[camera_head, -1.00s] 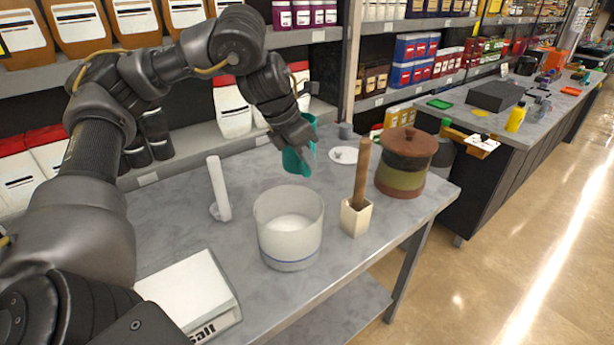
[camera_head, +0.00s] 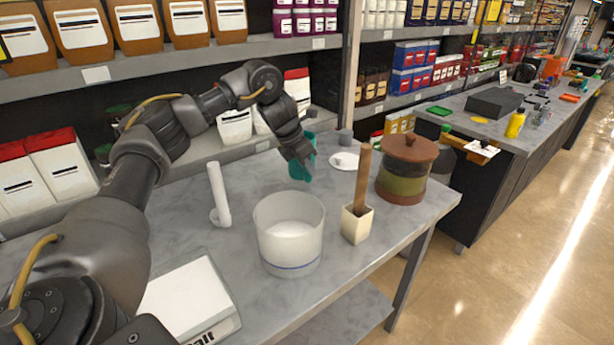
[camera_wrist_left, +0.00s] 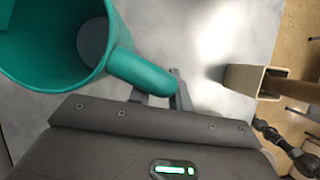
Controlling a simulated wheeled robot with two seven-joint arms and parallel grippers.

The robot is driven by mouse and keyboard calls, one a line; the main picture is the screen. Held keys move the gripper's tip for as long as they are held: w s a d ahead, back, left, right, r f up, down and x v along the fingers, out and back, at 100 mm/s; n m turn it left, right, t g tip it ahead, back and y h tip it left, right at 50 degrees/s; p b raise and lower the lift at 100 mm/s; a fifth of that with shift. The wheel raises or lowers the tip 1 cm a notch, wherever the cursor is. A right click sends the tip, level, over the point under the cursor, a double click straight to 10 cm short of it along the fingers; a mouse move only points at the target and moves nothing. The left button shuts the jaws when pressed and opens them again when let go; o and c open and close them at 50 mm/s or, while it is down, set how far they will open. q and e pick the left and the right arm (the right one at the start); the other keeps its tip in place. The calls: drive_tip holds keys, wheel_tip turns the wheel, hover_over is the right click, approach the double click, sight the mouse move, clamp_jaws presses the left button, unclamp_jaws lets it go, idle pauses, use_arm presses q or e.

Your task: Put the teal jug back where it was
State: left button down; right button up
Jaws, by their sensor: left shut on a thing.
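The teal jug (camera_head: 301,166) is upright at the back of the grey table, behind the white tub. My left gripper (camera_head: 303,160) comes down in front of it and partly hides it. In the left wrist view the jug (camera_wrist_left: 62,40) shows from above, open and empty-looking, with its handle (camera_wrist_left: 140,72) between the fingers of my left gripper (camera_wrist_left: 160,92). The gripper is shut on the handle. I cannot tell whether the jug's base touches the table. My right gripper is not in view.
A white tub (camera_head: 289,235), a square holder (camera_head: 356,224) with a wooden handle, a lidded brown jar (camera_head: 404,168) and a white dish (camera_head: 344,161) stand near the jug. Shelves rise behind the table.

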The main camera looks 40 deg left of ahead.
sight(307, 175)
use_arm(q)
drive_tip(key=shift+w+a+f, duration=0.1)
drive_tip(key=shift+w+f, duration=0.1)
drive_tip(key=shift+f, duration=0.05)
wheel_tip(307, 175, down, 2)
drive_tip(key=shift+f+p, duration=0.1)
drive_tip(key=shift+p, duration=0.4)
drive_tip(key=shift+f, duration=0.3)
drive_tip(key=c, duration=1.3)
unclamp_jaws()
drive_tip(key=shift+f, duration=0.15)
drive_tip(key=shift+c, duration=0.2)
drive_tip(key=shift+o, duration=0.2)
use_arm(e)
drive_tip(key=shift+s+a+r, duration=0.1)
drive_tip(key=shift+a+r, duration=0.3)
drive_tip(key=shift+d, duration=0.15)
